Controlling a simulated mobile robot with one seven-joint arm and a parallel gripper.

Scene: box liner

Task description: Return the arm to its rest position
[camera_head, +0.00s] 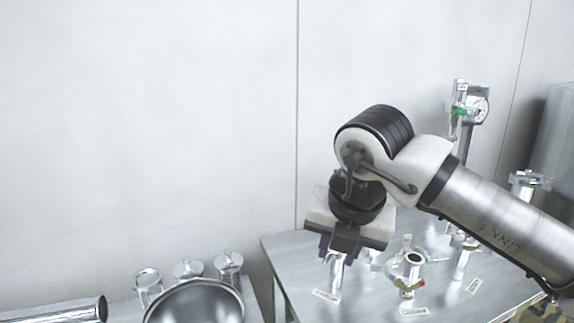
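My arm reaches in from the right edge, bends at a black-ribbed joint and points down over the grey metal table (285,250). My gripper (337,254) hangs at the end of it, above the table's left part. Dark fingers show under its wide white and black body. A shiny metal cylindrical piece (336,275) stands directly below or between the fingers. I cannot tell whether the fingers touch it or how far apart they are.
Metal fittings (411,262) and small white labels (414,311) are on the table. A gauge device (466,108) stands behind the arm. At lower left are a large steel bowl (195,302), lidded canisters (188,268) and a metal tube (75,312). The upper left is bare wall.

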